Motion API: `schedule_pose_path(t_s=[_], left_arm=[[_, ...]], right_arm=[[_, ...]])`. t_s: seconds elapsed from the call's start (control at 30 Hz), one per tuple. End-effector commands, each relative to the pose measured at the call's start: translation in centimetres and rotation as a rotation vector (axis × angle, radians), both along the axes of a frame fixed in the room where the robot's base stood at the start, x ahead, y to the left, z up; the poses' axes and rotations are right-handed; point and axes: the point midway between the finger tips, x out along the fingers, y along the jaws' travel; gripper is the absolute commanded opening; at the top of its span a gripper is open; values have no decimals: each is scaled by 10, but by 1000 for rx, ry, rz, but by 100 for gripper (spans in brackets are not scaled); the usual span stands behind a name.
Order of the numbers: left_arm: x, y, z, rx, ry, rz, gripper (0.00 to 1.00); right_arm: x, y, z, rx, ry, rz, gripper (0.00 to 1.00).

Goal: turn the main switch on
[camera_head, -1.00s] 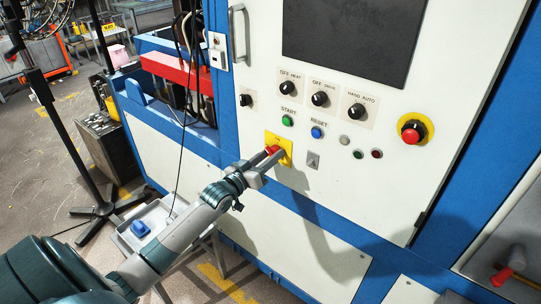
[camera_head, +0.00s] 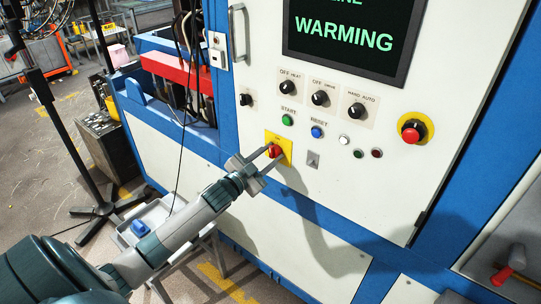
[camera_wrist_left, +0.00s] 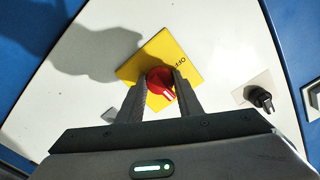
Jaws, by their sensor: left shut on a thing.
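The main switch is a red rotary knob (camera_head: 275,151) on a yellow plate (camera_head: 286,157), low on the white cabinet front. My left gripper (camera_head: 269,161) is at the knob, with its fingers on either side. In the left wrist view the red knob (camera_wrist_left: 160,83) sits between the two fingertips (camera_wrist_left: 159,88), and the gripper is shut on it. The yellow plate (camera_wrist_left: 136,67) shows printed lettering at its right side. The screen (camera_head: 345,36) above is lit and reads "WARMING" in green; its top line is cut off. The right gripper is not in view.
Above the switch are a green start button (camera_head: 288,119), a blue reset button (camera_head: 316,132) and several black selector knobs. A red emergency button (camera_head: 411,131) is at the right. A tray (camera_head: 158,216) with a blue item stands lower left.

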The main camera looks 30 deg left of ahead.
Motion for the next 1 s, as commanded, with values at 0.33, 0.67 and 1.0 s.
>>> schedule_pose_path(t_s=[0.33, 0.67, 1.0], left_arm=[[0, 0, -1, 68, -4, 1, 10], [0, 0, -1, 68, -4, 1, 39], [0, 0, 0, 66, -4, 1, 51]], right_arm=[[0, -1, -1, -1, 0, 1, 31], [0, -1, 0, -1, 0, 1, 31], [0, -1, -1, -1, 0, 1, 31]])
